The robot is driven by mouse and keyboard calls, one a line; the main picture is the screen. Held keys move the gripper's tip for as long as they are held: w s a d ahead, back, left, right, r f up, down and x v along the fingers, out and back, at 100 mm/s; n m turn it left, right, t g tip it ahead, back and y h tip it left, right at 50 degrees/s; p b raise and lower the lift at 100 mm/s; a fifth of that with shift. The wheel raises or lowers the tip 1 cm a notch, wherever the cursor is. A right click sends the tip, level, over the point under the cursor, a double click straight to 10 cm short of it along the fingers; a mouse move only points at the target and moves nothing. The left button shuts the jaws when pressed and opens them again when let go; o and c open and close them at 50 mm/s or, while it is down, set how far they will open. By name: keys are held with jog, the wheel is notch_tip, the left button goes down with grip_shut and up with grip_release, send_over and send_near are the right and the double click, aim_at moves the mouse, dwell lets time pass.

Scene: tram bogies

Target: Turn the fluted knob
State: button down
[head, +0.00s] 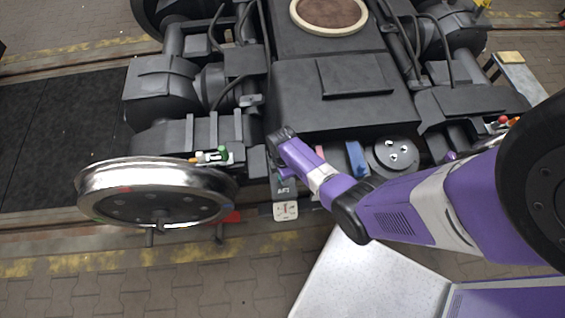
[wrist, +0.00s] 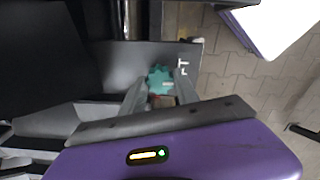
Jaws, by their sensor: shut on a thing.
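The fluted knob (wrist: 160,79) is teal with a scalloped rim. In the wrist view it sits between the two fingers of my gripper (wrist: 160,92), against a dark grey panel with white lettering. My gripper is shut on the knob, one finger on each side. In the head view my purple arm reaches from the right to the front of the bogie, and my gripper (head: 284,178) is beside a grey labelled panel (head: 283,193). The knob is hard to make out in the head view, mostly hidden by my gripper and wrist.
A shiny wheel (head: 158,190) stands at the left. The dark bogie frame (head: 340,92) fills the middle. A blue part (head: 356,158) and a round dark cover (head: 393,158) lie close behind my forearm. Paved floor (head: 150,275) is clear at the front left.

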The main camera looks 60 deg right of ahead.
dwell(0.3)
jog(key=c, duration=0.9)
grip_release()
jog(key=shift+r+p, duration=0.75)
jog(key=shift+r, duration=3.15)
